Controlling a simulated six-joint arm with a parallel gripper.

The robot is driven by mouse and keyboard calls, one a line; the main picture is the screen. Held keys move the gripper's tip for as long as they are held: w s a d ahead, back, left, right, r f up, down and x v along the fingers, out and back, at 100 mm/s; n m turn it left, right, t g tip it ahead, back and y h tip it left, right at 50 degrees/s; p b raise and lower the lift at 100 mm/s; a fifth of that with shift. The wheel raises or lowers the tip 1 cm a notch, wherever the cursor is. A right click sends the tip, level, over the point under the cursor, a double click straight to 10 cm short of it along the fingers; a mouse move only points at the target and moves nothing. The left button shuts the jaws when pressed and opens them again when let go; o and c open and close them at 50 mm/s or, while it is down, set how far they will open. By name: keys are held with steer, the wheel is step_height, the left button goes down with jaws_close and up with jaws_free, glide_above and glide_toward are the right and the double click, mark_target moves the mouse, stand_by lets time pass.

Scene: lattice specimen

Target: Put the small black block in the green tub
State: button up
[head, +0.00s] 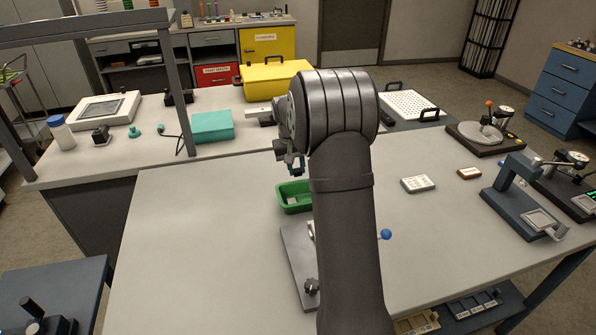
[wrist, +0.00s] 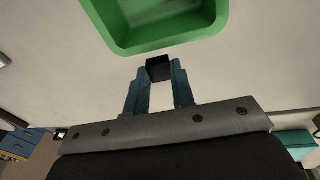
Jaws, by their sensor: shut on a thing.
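The small black block (wrist: 159,68) is held between the fingertips of my gripper (wrist: 160,80) in the wrist view. My gripper is shut on it, just beside the near wall of the green tub. In the head view the green tub (head: 290,208) stands on the table, partly hidden behind my arm. My gripper (head: 296,170) shows there above the tub's back edge; the block cannot be made out in that view.
A grey plate fixture (head: 297,262) with a black knob lies in front of the tub, partly behind my arm. A white block with holes (head: 418,184) and a small brown block (head: 468,173) lie to the right. The table's left part is clear.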

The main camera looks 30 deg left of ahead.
steer(key=shift+n+g+y, duration=0.3)
steer(key=shift+g+y, duration=0.2)
steer(key=shift+y, duration=0.1)
steer(key=s+d, duration=0.1)
steer(key=d, duration=0.1)
steer(key=s+d, duration=0.1)
steer(key=d, duration=0.1)
steer(key=s+d+r, duration=0.1)
steer(key=d, duration=0.1)
steer(key=shift+s, duration=0.25)
steer(key=shift+f, duration=0.85)
steer(key=o, duration=1.5)
steer(key=shift+r, duration=2.55)
steer(key=shift+r, duration=0.1)
